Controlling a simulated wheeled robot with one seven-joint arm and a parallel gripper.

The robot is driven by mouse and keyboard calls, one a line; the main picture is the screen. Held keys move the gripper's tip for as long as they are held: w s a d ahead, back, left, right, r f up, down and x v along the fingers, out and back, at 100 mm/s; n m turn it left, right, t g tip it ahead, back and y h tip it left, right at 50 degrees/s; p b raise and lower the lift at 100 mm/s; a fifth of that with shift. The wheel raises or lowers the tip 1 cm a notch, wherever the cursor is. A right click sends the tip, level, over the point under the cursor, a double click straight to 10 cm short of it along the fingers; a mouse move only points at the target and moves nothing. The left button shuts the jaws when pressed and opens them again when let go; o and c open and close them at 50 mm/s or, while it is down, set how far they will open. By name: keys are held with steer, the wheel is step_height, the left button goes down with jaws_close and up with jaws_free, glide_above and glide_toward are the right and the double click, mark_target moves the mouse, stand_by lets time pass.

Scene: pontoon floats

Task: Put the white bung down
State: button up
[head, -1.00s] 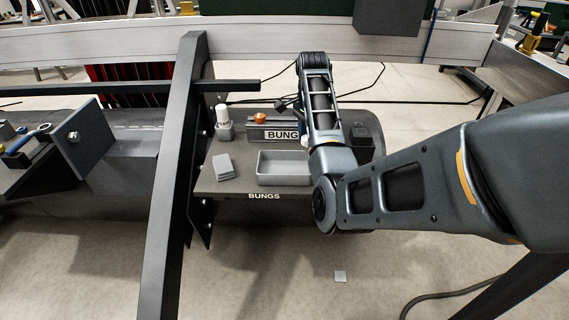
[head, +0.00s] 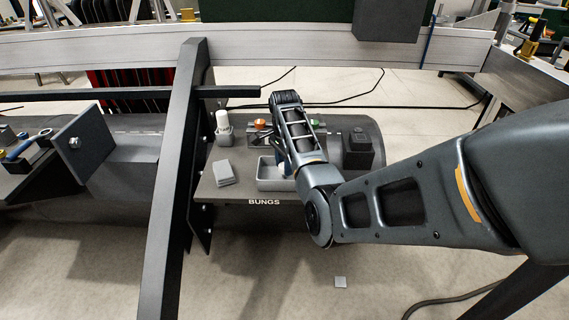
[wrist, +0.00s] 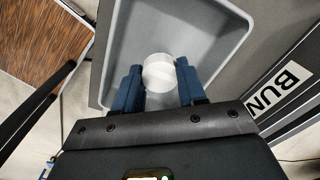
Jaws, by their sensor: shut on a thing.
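The white bung (wrist: 159,72) is a round white piece held between the blue fingers of my gripper (wrist: 158,82) in the wrist view. My gripper is shut on it, over the grey tray (wrist: 118,45). In the head view a bit of the bung (head: 288,169) shows beside my arm, at the tray (head: 270,184) on the shelf marked BUNGS. My arm hides the right part of the tray there. I cannot tell whether the bung touches the tray floor.
A white-topped bottle (head: 223,127) and a stack of grey pads (head: 224,172) stand left of the tray. An orange bung (head: 260,124) and a green bung (head: 314,124) sit behind it. A black box (head: 358,148) stands at right. A dark slanted post (head: 178,150) rises at left.

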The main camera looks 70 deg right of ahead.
steer(key=shift+f, duration=0.1)
steer(key=o, duration=1)
step_height(320, 180, up, 12)
steer(key=shift+r+p, duration=0.15)
steer(key=shift+p, duration=0.3)
steer(key=shift+a, duration=0.1)
